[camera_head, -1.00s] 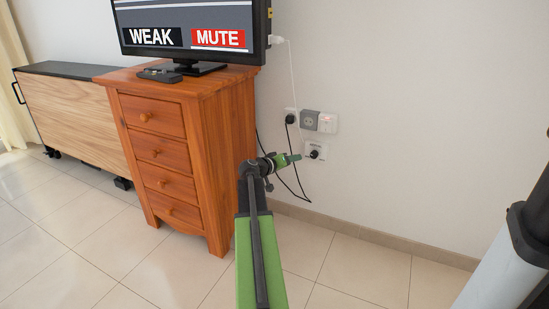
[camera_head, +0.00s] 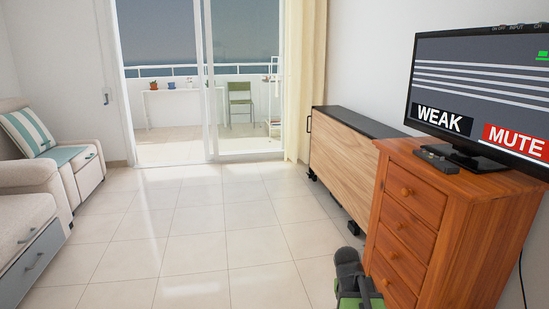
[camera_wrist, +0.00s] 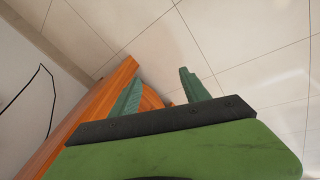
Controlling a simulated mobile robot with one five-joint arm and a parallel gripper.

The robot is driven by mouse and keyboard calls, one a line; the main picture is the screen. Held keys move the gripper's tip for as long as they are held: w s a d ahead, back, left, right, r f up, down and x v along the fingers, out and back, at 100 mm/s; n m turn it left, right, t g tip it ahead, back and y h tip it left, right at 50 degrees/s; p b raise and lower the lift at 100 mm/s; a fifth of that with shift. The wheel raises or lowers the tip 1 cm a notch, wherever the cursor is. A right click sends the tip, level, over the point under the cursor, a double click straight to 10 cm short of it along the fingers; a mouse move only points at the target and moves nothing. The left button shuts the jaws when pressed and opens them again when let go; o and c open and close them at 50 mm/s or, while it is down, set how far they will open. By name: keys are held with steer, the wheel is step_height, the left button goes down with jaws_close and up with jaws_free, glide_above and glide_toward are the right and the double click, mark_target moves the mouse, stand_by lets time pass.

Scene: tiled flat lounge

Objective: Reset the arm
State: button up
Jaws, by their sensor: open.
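My gripper (camera_wrist: 160,78) shows in the wrist view with its two green fingers apart and nothing between them. The orange wooden drawer cabinet (camera_wrist: 106,88) is close behind and beside the left finger; I cannot tell whether they touch. In the head view, a short part of my green and dark arm (camera_head: 352,281) shows at the bottom, just left of the cabinet (camera_head: 425,203). The gripper's fingers cannot be made out in the head view.
A TV (camera_head: 480,92) showing "WEAK" and "MUTE" stands on the cabinet. A wood-fronted unit (camera_head: 345,160) stands along the right wall. A sofa (camera_head: 30,225) is at the left. Clear tiled floor (camera_head: 200,235) leads to the sliding balcony door (camera_head: 205,80).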

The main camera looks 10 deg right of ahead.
steer(key=s+a+r+n+g+y+p, duration=0.1)
steer(key=s+a+n+y, duration=0.1)
steer(key=a, duration=0.8)
steer(key=s+a+r+n+y+p, duration=0.1)
steer(key=s+a+n+p, duration=0.1)
steer(key=a, duration=0.7)
step_height(320, 180, up, 38)
steer(key=p, duration=3.7)
steer(key=shift+a+y, duration=0.3)
steer(key=shift+a, duration=0.15)
steer(key=shift+s+f, duration=0.1)
